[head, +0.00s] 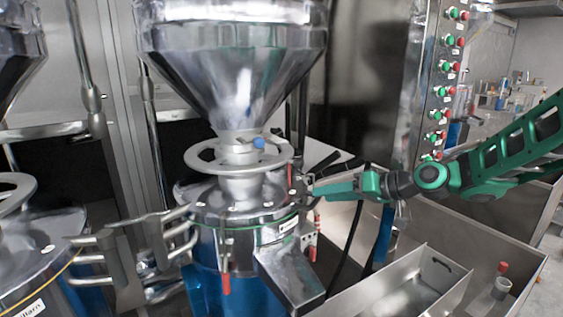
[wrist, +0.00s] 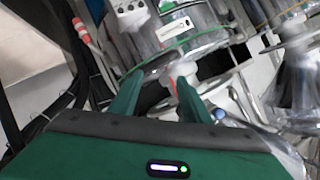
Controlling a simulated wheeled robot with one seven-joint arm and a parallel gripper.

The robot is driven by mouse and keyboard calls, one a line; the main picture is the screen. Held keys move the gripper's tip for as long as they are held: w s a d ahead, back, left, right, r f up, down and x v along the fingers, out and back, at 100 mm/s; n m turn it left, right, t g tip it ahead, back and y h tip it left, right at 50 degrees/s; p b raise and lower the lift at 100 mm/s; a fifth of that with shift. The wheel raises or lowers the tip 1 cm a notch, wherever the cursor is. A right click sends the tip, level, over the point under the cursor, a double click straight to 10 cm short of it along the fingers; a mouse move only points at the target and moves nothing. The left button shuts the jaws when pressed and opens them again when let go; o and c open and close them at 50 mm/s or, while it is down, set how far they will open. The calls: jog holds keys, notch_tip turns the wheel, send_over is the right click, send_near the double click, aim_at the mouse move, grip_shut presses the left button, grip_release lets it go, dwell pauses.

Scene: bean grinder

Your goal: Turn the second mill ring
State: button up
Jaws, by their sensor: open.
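A silver mill ring (head: 205,165) circles the neck of the middle mill, under its large steel hopper (head: 235,50). A blue knob (head: 259,142) sits at the neck just above the ring. Another ring (head: 18,188) belongs to the mill at the left edge. My gripper (head: 308,189) reaches in from the right and is beside the middle mill, right of and slightly below its ring. In the wrist view my gripper (wrist: 158,92) is open, with a small red and white part (wrist: 183,70) visible beyond the fingertips. I cannot tell whether a finger touches anything.
A steel chute (head: 290,275) sticks out at the mill's front, with red-handled clamps (head: 225,284) around its lid. A steel bin (head: 415,290) stands at lower right. A button panel (head: 440,90) rises behind my arm. Bent pipes (head: 170,245) lie between the mills.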

aim_at(288, 160)
jog(key=w+a+r+y, duration=0.1)
jog(key=w+a+r, duration=0.1)
jog(key=a, duration=0.2)
jog(key=w+a+r+y, duration=0.2)
jog(key=w+a, duration=0.1)
jog(key=a, duration=0.2)
jog(key=w+a+r+y, duration=0.1)
jog(key=w+a+r, duration=0.1)
jog(key=a, duration=0.3)
jog(key=shift+w+a+r+t+y, duration=0.2)
jog(key=shift+w+r+t+y, duration=0.2)
jog(key=shift+w, duration=0.1)
jog(key=shift+c, duration=0.5)
grip_shut()
jog(key=shift+d, duration=0.15)
